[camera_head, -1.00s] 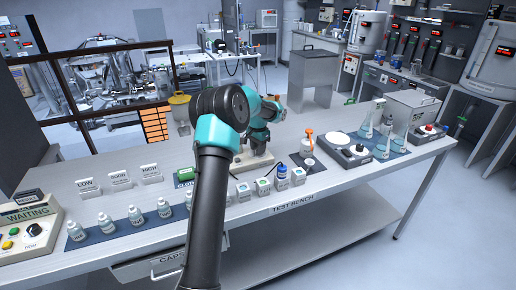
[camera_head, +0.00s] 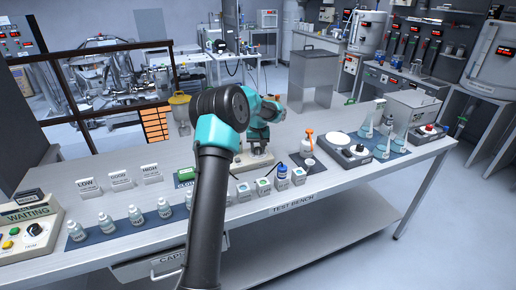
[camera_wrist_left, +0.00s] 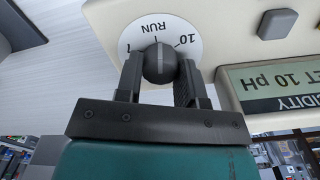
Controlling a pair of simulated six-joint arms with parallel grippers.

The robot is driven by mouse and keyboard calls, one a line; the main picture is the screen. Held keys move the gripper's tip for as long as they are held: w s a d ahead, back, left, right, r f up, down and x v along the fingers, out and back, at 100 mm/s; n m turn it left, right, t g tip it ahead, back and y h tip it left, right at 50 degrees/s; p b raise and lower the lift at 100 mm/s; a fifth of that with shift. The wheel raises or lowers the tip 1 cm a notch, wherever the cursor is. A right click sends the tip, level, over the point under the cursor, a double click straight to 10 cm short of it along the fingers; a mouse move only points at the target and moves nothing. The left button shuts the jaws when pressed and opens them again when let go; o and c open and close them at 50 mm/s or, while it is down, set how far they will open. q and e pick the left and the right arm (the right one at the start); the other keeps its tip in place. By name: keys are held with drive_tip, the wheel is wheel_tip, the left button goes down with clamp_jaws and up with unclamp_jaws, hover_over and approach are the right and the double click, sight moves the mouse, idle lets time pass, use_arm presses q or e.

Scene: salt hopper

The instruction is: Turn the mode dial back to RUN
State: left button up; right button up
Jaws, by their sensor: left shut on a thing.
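The mode dial is a dark round knob (camera_wrist_left: 160,64) on a white disc (camera_wrist_left: 186,26) marked RUN, 10 and what looks like 1. The wrist view shows it upside down. A pale line on the knob appears to point toward the RUN mark. My left gripper (camera_wrist_left: 159,68) is shut on the knob, one finger on each side. In the head view my left gripper (camera_head: 258,146) is over the cream meter base (camera_head: 252,162) on the test bench; the dial is hidden there by my arm. My right gripper is not in view.
Beside the dial are a grey button (camera_wrist_left: 276,23) and a display (camera_wrist_left: 275,90) with upside-down "10 pH" text. A blue-capped bottle (camera_head: 282,172) and an orange-topped bottle (camera_head: 307,145) stand right of the meter. Small bottles (camera_head: 135,215) line the bench's front left.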

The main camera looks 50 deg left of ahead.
sight(258, 148)
use_arm(q)
drive_tip(key=shift+n, duration=0.9)
drive_tip(key=o, duration=0.9)
drive_tip(key=shift+r, duration=0.15)
wheel_tip(258, 148, up, 17)
drive_tip(key=shift+r, duration=0.1)
idle(0.3)
